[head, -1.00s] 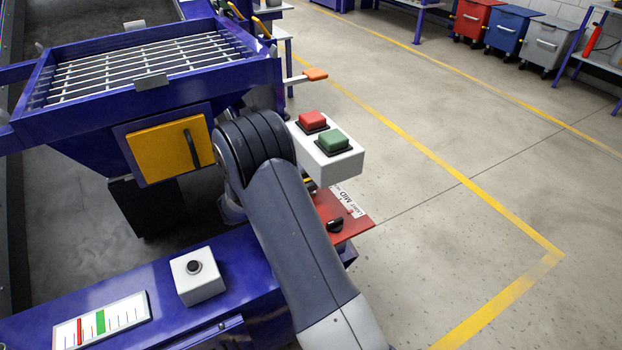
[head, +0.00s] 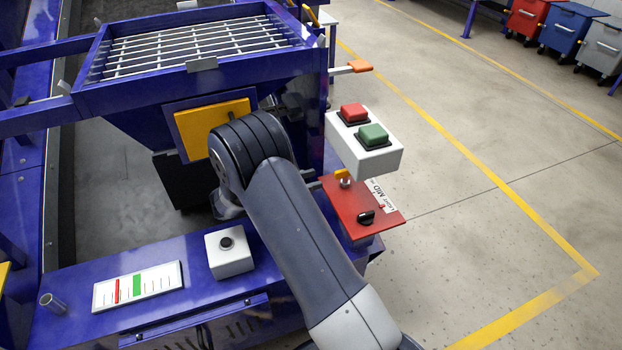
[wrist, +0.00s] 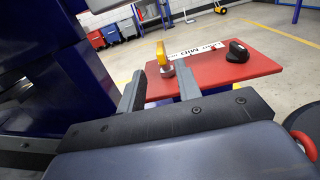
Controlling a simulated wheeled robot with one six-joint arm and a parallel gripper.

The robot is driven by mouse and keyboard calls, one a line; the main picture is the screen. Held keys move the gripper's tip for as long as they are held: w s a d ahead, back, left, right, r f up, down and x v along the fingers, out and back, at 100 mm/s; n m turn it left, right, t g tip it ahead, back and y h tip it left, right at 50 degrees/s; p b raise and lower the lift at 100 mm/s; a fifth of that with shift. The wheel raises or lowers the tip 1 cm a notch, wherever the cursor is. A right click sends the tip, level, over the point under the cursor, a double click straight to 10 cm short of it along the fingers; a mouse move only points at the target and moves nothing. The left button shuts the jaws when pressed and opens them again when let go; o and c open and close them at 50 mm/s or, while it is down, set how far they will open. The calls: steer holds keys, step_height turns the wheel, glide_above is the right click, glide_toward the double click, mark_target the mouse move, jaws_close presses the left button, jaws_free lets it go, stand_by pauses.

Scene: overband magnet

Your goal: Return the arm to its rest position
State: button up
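My arm (head: 300,220) is bent, with its dark elbow in front of the yellow hatch (head: 195,130) in the head view. My gripper is mostly hidden behind the arm there. In the wrist view my gripper (wrist: 160,88) is open, its two grey fingers apart with nothing held between them. A small yellow lever on a silver base (wrist: 162,60) shows in the gap between the fingers, beyond the tips. It stands on the red panel (wrist: 225,75), beside a black knob (wrist: 236,52). The lever also shows in the head view (head: 342,174), right of the arm.
A white box with red and green buttons (head: 365,145) stands close right of the arm. The blue hopper with a grate (head: 190,75) is behind it. A white button box (head: 229,262) and a gauge plate (head: 137,288) sit on the blue bench. Open floor lies right.

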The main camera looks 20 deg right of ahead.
mark_target(346, 171)
steer(key=d+b, duration=0.2)
steer(key=d, duration=0.8)
steer(key=shift+w+d+f, duration=0.1)
steer(key=shift+w+d, duration=0.05)
steer(key=shift+d, duration=0.15)
steer(key=shift+w+d+g+b, duration=0.1)
steer(key=shift+d+g+b, duration=0.1)
steer(key=shift+g+b, duration=0.1)
steer(key=shift+a+m+g+b, duration=0.1)
steer(key=shift+m+g+b, duration=0.2)
steer(key=shift+m+g, duration=0.3)
